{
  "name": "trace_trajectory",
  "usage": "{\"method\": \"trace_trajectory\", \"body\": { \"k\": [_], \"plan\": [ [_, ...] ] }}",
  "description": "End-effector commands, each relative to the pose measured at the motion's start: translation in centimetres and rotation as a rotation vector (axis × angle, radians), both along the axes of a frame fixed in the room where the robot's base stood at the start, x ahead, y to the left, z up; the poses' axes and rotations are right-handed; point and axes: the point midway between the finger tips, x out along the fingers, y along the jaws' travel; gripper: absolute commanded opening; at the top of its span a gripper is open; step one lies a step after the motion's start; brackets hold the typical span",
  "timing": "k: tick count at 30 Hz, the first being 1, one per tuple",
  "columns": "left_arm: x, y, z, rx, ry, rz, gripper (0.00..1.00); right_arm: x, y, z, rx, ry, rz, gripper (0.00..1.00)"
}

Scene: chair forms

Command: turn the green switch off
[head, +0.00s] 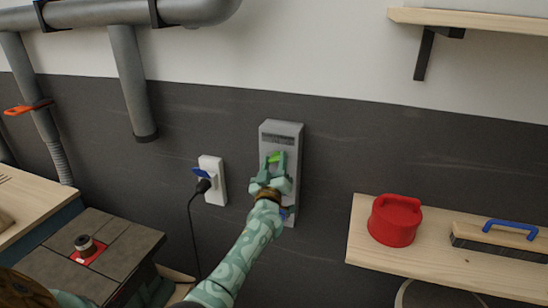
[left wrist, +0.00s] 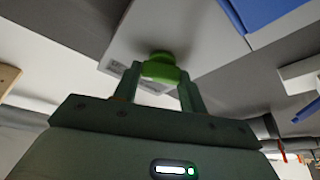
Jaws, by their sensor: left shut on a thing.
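The green switch (head: 273,157) sits on the upper part of a grey wall box (head: 283,133). In the left wrist view the green switch (left wrist: 160,68) is between the two fingers. My left gripper (head: 272,163) is at the switch, shut on it, with the fingers on either side; it also shows in the left wrist view (left wrist: 158,88). The arm hides much of the lower box, where a bit of blue shows. I cannot tell which way the switch is set. My right gripper is not in view.
A white wall plate (head: 217,168) with a blue switch (head: 202,172) and a black plug and cable is left of the box. A wooden shelf (head: 440,270) at right holds a red round container (head: 395,220) and a blue-handled brush (head: 500,238). Grey pipes (head: 128,75) run at upper left.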

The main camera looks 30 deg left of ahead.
Motion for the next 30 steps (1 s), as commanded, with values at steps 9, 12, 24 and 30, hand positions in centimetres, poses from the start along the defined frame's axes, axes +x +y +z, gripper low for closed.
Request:
{"method": "trace_trajectory", "body": {
  "k": [9,12,24,30],
  "plan": [
    [0.0,-0.1,0.3,-0.297,-0.068,0.000,0.19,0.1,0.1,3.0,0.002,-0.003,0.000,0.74],
    [0.0,-0.1,0.3,-0.388,-0.091,0.001,0.19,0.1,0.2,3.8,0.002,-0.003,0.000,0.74],
    [0.0,-0.1,0.3,-0.750,-0.177,0.002,0.19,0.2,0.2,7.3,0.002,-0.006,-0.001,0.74],
    [0.0,-0.1,0.3,-0.898,-0.213,0.001,0.19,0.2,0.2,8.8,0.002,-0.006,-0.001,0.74]
  ]
}}
